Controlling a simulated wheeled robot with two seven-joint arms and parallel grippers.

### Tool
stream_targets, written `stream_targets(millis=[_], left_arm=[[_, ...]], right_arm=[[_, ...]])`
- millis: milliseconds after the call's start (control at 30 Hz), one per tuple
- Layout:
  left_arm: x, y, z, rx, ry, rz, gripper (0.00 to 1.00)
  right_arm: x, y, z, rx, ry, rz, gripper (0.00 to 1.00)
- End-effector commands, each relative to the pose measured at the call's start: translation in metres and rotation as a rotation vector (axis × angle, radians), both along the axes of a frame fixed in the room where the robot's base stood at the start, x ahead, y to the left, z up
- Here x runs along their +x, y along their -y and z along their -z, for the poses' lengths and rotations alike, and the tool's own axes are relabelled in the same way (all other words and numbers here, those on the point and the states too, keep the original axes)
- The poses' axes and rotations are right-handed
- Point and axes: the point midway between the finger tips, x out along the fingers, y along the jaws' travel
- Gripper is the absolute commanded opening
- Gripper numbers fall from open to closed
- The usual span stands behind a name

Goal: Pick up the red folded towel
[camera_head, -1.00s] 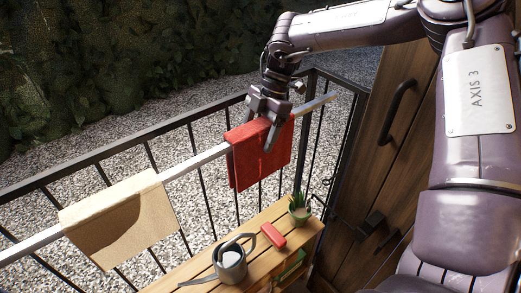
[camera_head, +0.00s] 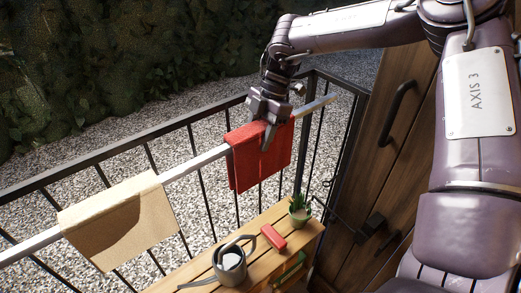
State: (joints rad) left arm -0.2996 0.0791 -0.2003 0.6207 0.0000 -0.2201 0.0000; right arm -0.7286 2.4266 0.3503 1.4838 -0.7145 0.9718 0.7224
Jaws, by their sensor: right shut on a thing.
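The red folded towel (camera_head: 245,170) hangs over a pale rail (camera_head: 196,162) along the black railing, in the middle of the view. My right gripper (camera_head: 267,137) is at the towel's upper part, over the rail, with its fingers pointing down. It is shut on the towel, which still drapes over the rail. One finger shows in front of the red cloth; the other is partly hidden. My left gripper is not in view.
A beige towel (camera_head: 118,220) hangs on the same rail to the left. Below, a wooden bench (camera_head: 255,225) holds a grey watering can (camera_head: 230,265), a red object (camera_head: 273,238) and a potted plant (camera_head: 299,210). A wooden wardrobe (camera_head: 355,195) with dark handles stands right.

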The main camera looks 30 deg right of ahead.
Motion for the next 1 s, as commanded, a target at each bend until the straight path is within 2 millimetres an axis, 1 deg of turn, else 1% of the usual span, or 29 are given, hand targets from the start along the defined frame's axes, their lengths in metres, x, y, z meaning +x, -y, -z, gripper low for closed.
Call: stream_targets(millis=[233,367,433,567,667,1000], left_arm=[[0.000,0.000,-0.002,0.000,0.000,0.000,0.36],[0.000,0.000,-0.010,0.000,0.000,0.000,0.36],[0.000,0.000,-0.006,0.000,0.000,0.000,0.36],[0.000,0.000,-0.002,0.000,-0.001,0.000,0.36],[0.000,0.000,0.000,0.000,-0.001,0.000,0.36],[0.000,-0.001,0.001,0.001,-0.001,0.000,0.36]], right_arm=[[0.000,0.000,-0.002,0.000,0.000,0.000,0.07],[0.000,0.000,-0.008,0.000,0.000,0.000,0.07],[0.001,0.000,-0.013,-0.001,0.004,-0.001,0.07],[0.001,0.000,-0.034,-0.001,0.005,-0.002,0.07],[0.001,0.000,-0.053,-0.003,0.005,-0.001,0.07],[0.001,0.000,-0.123,-0.003,0.006,0.000,0.07]])
